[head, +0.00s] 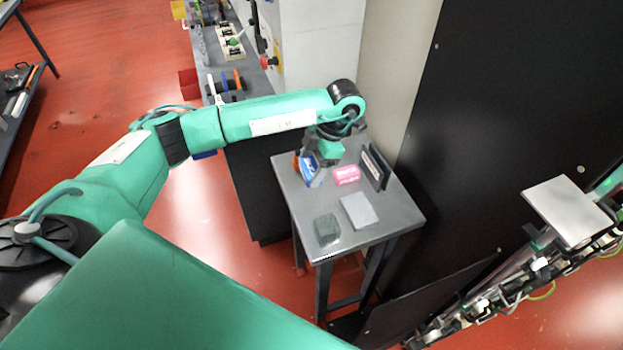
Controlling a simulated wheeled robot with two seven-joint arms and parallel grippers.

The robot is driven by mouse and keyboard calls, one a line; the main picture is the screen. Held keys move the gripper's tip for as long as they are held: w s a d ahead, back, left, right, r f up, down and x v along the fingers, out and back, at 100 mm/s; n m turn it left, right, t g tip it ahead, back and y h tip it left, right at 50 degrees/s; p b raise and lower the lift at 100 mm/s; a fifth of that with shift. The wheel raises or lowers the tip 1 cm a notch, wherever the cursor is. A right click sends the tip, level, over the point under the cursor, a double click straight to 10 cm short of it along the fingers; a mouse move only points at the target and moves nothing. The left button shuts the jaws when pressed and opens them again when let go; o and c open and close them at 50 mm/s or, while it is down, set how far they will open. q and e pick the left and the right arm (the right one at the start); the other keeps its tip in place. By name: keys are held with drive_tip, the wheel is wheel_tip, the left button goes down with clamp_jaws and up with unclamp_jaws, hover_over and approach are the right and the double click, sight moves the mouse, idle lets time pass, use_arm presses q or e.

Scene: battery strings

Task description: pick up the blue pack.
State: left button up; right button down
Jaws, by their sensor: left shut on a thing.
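The blue pack (308,172) with white lettering is at the far left corner of a small grey table (385,218). My left gripper (317,160) is at the pack, reaching over the table from the left, and is shut on it. The fingers are small and partly hidden by the wrist. I cannot tell whether the pack touches the tabletop. My right gripper is not in view.
A pink pack (346,174) lies right of the blue pack. A dark upright holder (375,167) stands at the table's right edge. A light grey slab (359,210) and dark green block (326,229) lie nearer. A black panel (500,120) rises at right.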

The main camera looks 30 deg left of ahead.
sight(311, 167)
use_arm(q)
wheel_tip(311, 167, up, 8)
drive_tip(key=shift+r+b, duration=0.15)
drive_tip(key=shift+b, duration=0.15)
